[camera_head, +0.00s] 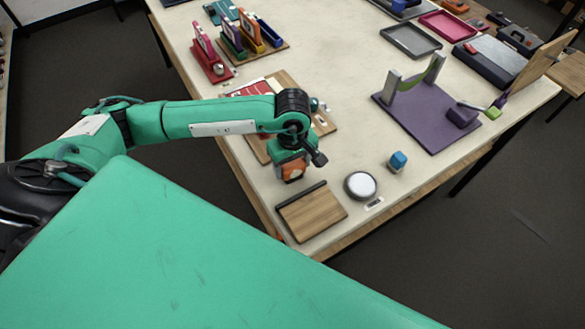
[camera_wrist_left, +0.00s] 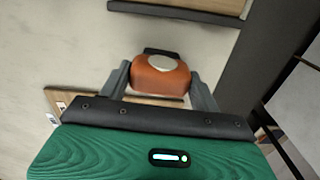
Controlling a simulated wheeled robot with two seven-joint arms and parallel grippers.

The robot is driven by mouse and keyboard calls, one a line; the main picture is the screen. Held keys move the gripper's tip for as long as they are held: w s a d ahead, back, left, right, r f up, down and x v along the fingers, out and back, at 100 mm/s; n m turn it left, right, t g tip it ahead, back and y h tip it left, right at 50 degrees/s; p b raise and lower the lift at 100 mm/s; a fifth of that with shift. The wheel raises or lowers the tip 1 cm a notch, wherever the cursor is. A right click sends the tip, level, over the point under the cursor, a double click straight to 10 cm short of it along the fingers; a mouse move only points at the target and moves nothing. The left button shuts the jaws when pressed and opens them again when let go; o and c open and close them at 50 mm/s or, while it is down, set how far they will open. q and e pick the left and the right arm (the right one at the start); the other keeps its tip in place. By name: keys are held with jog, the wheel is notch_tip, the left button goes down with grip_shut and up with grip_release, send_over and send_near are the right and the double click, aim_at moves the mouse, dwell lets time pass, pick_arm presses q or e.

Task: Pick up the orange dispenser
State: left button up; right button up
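The orange dispenser (camera_head: 293,171) shows just below my left gripper (camera_head: 292,160) in the head view, near the front left edge of the table. In the left wrist view the dispenser (camera_wrist_left: 160,80), orange with a pale round top, sits between the two grey fingers of my left gripper (camera_wrist_left: 163,72). The fingers stand on either side of it, very close to its sides. I cannot tell whether they touch it or whether it rests on the table. My right gripper is not in view.
A wooden block with a dark edge (camera_head: 311,212) lies near the table corner. A purple stand (camera_head: 424,119) stands farther back. Wooden boards lie behind my arm.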

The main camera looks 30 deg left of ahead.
aim_at(293, 163)
pick_arm(q)
jog(key=shift+r, duration=0.15)
notch_tip(293, 163, up, 20)
jog(key=b, duration=0.4)
jog(key=shift+b, duration=0.35)
